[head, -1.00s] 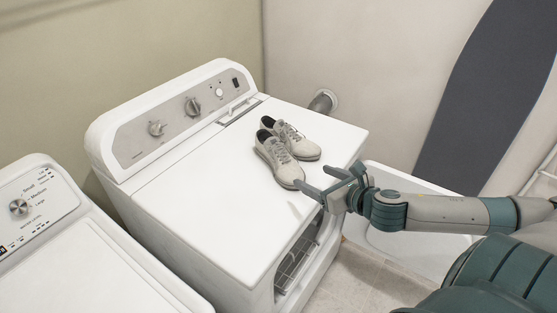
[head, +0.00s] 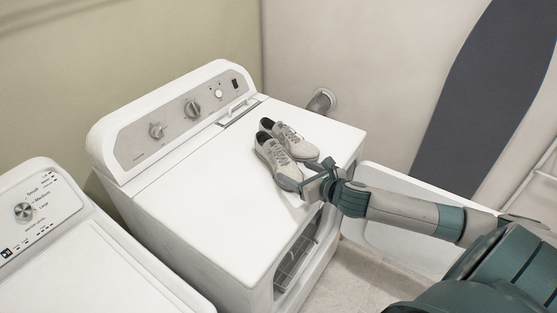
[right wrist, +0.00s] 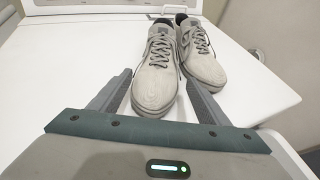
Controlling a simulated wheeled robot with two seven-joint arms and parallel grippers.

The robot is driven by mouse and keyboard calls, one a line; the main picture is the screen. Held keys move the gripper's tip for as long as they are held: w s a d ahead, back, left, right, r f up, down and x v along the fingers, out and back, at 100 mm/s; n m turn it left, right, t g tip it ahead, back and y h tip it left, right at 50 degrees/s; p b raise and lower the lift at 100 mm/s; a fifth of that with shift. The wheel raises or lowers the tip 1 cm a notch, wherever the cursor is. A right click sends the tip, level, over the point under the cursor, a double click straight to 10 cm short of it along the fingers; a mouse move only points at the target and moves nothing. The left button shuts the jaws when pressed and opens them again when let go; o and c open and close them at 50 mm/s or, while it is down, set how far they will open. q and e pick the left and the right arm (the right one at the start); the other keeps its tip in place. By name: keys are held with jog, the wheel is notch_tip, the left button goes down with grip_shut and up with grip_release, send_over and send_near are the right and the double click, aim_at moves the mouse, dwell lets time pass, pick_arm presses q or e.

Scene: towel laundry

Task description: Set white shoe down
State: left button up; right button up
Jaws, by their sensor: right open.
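Two off-white shoes with grey laces stand side by side on top of the white dryer (head: 200,220), toes toward my right arm. The nearer shoe (head: 274,160) is the left shoe (right wrist: 157,60) in the right wrist view. The farther shoe (head: 293,141) is the right one (right wrist: 205,62) there. My right gripper (head: 309,177) is open at the dryer's front edge. In the right wrist view its fingers (right wrist: 157,90) stand apart on either side of the nearer shoe's toe, and no clear grip on it shows. My left gripper is not in view.
A washer (head: 85,250) stands left of the dryer. The dryer's front opening (head: 295,262) shows below the top, with a white open door (head: 385,240) to the right. A vent pipe (head: 322,101) is behind. The dryer top left of the shoes is clear.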

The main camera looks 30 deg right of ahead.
aim_at(289, 167)
jog(key=shift+p+x, duration=0.4)
jog(key=shift+x, duration=1.45)
jog(key=shift+w+a+p, duration=0.1)
jog(key=shift+w+p, duration=0.4)
jog(key=shift+w, duration=0.05)
jog(key=p+x, duration=0.1)
jog(key=x, duration=0.1)
jog(key=shift+w+f, duration=0.15)
jog(key=shift+w, duration=0.2)
jog(key=shift+w+f+p, duration=0.35)
jog(key=shift+w+f, duration=0.05)
jog(key=shift+w, duration=0.2)
jog(key=shift+r, duration=0.1)
jog(key=c, duration=1.2)
jog(key=shift+o, duration=0.2)
